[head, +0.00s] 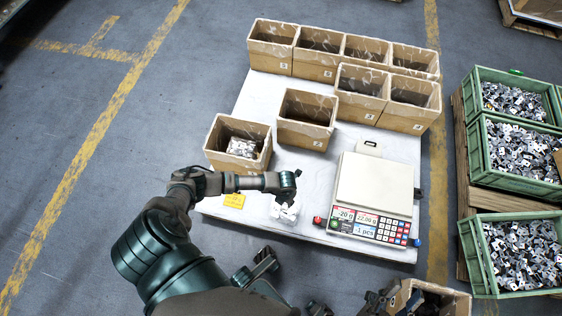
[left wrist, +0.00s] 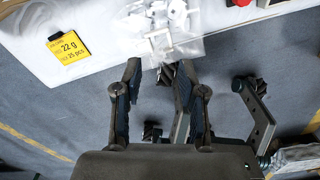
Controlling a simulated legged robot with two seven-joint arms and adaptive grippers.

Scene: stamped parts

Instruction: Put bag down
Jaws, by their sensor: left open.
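A clear bag of white and metallic parts (head: 286,212) rests at the front edge of the white table (head: 315,237). It also shows in the left wrist view (left wrist: 168,32), just beyond my left fingertips. My left gripper (left wrist: 158,70) is open, with nothing between its fingers. In the head view my left wrist hangs over the bag and hides the fingers. My right gripper (head: 381,300) seems to be the dark shape low in the head view, beside an open carton (head: 455,304). Its jaws are not clear.
The scale (head: 375,192) stands right of the bag. A yellow card (head: 234,201) lies to its left. Several cartons stand behind, and one (head: 222,158) holds a bag of parts. Green crates (head: 480,160) of parts stand at the right. Table room around the bag is narrow.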

